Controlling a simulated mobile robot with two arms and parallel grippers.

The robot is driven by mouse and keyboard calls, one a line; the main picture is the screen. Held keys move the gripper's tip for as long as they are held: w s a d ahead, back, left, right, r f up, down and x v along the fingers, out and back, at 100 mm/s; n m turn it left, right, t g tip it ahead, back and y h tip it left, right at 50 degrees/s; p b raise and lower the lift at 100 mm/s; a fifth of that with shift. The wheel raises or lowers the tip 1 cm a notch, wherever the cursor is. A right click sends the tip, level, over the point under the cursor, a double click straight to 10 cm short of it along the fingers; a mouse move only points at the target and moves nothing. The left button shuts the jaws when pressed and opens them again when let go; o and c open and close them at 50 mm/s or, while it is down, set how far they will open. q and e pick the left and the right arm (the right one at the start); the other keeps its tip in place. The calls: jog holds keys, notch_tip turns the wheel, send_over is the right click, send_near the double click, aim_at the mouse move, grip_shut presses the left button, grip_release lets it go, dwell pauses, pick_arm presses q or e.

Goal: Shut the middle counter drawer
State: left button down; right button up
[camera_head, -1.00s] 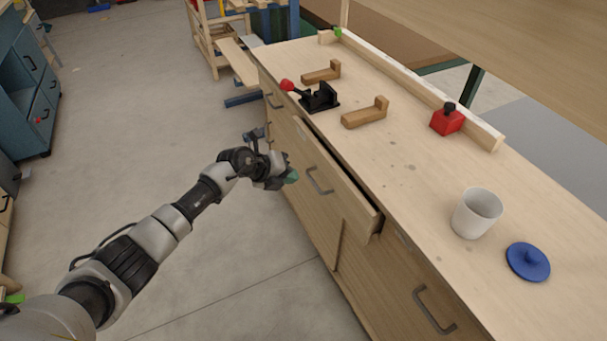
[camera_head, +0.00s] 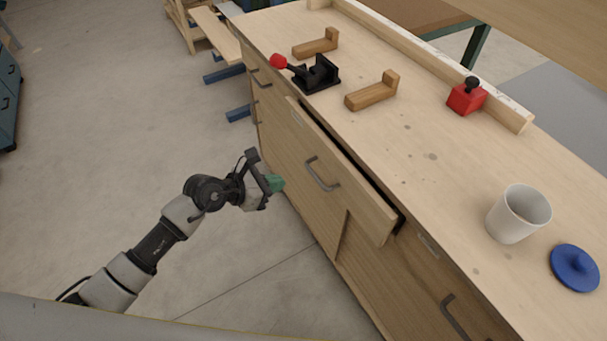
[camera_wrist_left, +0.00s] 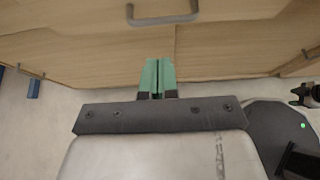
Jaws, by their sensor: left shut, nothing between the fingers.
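The middle counter drawer (camera_head: 338,180) is a wooden front with a grey bar handle (camera_head: 322,175). It stands out from the counter, with a dark gap along its top edge. My left gripper (camera_head: 275,183) is in front of the drawer, to the left of the handle and apart from it. Its green fingertips are together and hold nothing. In the left wrist view, the green fingertips (camera_wrist_left: 157,75) point at the wooden front, below the drawer handle (camera_wrist_left: 162,14). My right gripper is not in view.
On the counter top (camera_head: 430,160) are a black clamp with a red knob (camera_head: 316,74), wooden blocks (camera_head: 372,92), a red block (camera_head: 467,97), a white cup (camera_head: 518,213) and a blue lid (camera_head: 575,267). Another drawer handle (camera_head: 452,317) is at lower right.

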aim_at(326, 167)
pick_arm(q)
jog(key=x, duration=0.8)
jog(key=shift+w+d+r, duration=0.2)
jog(key=shift+w+r, duration=0.05)
jog(key=shift+r, duration=0.1)
jog(key=w+d, duration=0.1)
jog(key=d, duration=0.1)
jog(key=w+d+b, duration=0.1)
jog(key=shift+w+d, duration=0.4)
jog(key=shift+r, duration=0.15)
